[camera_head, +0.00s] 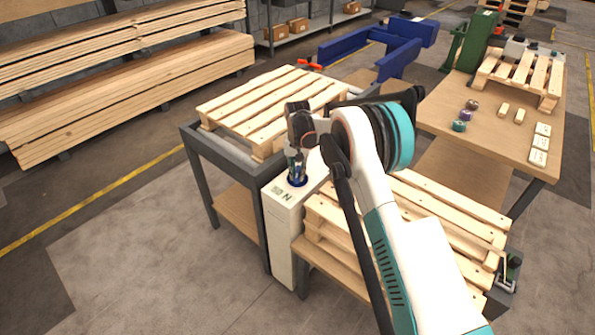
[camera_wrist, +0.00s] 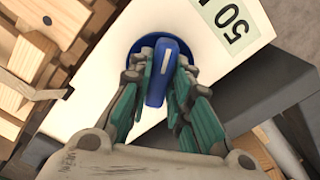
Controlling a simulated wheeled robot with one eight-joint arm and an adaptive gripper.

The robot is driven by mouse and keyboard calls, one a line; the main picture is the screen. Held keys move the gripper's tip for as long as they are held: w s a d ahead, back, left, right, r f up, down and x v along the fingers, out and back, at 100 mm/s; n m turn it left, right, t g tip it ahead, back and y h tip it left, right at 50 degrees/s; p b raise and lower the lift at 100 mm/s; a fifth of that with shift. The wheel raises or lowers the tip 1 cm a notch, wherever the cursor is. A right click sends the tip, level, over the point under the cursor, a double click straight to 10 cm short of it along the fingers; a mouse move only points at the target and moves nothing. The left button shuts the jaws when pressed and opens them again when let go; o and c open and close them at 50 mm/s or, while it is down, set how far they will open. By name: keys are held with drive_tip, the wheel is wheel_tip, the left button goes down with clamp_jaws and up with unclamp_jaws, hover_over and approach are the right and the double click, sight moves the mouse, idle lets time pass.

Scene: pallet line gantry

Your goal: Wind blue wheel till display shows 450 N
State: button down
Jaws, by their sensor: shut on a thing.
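The blue wheel (camera_wrist: 194,38) sits on top of a white box-shaped post (camera_head: 280,232); in the head view it shows as a small blue ring (camera_head: 298,182) under my gripper (camera_head: 297,172). In the wrist view my gripper (camera_wrist: 160,72) is shut on the wheel's raised blue grip bar (camera_wrist: 164,66), with one green-padded finger on each side. A pale display (camera_wrist: 232,22) on the post top shows the digits "50"; the picture's edge cuts off the rest. In the head view the display (camera_head: 282,193) shows an "N", but its number is too small to read.
A pallet (camera_head: 270,105) lies on the grey-framed table behind the post. Stacked pallets (camera_head: 440,215) stand close on the right, partly behind my arm. A wooden workbench (camera_head: 455,125) with small parts is farther right. Floor at front left is clear.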

sight(297, 171)
idle(0.3)
drive_tip(key=c, duration=1.5)
unclamp_jaws()
wheel_tip(297, 171, up, 12)
